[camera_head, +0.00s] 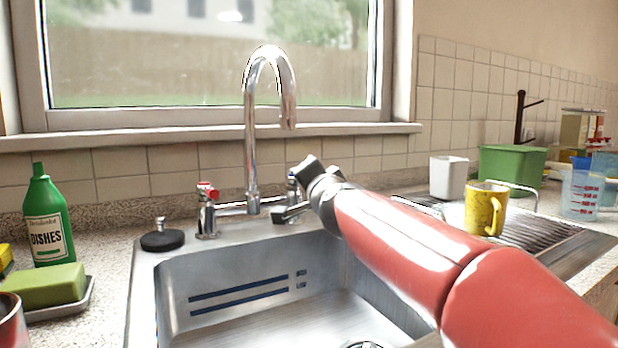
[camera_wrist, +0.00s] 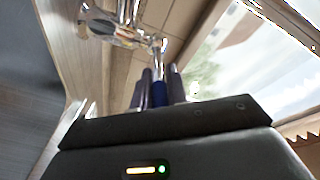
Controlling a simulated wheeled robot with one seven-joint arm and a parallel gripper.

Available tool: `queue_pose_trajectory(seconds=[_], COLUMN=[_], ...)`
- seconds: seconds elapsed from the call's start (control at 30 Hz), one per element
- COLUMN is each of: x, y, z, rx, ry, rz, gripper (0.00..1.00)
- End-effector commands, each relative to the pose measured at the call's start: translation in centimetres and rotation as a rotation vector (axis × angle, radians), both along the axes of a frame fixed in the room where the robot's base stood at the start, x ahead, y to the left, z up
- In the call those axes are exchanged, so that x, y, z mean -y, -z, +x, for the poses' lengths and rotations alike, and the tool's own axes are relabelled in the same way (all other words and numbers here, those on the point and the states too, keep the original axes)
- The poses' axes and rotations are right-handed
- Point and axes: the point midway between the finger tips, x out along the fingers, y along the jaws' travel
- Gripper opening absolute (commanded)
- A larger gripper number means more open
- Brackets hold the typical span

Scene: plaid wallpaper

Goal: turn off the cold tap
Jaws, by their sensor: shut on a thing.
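The cold tap (camera_head: 292,187) stands to the right of the tall chrome spout (camera_head: 251,150), largely hidden behind my wrist in the head view. Its blue handle (camera_wrist: 159,94) shows in the wrist view between the fingers of my gripper (camera_wrist: 160,80). My gripper is shut on this handle. In the head view, my red arm comes in from the lower right and ends at the tap; the gripper is only partly visible there. I see no water stream below the spout's mouth.
The red-topped tap (camera_head: 207,195) is left of the spout. The steel sink (camera_head: 250,290) is open below. A green dish-soap bottle (camera_head: 47,222) and sponge (camera_head: 45,286) are at left. A yellow mug (camera_head: 484,210), white cup (camera_head: 449,177) and green tub (camera_head: 511,167) stand at right.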

Motion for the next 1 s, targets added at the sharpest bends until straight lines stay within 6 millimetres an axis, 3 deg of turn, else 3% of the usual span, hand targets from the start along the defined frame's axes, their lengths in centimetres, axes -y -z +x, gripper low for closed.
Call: queue_pose_trajectory(seconds=[0.4,0.43,0.6,0.87,1.0], x=[0.0,0.0,0.0,0.0,0.4], y=[0.0,0.0,0.0,0.0,0.1], z=[0.0,0.0,0.0,-0.1,-1.2], rx=[0.000,0.000,0.000,0.001,0.004], ry=[0.001,0.001,0.001,0.002,0.003], rz=[0.000,0.000,0.000,-0.001,-0.002], gripper=[0.00,0.17,0.37,0.37,0.37])
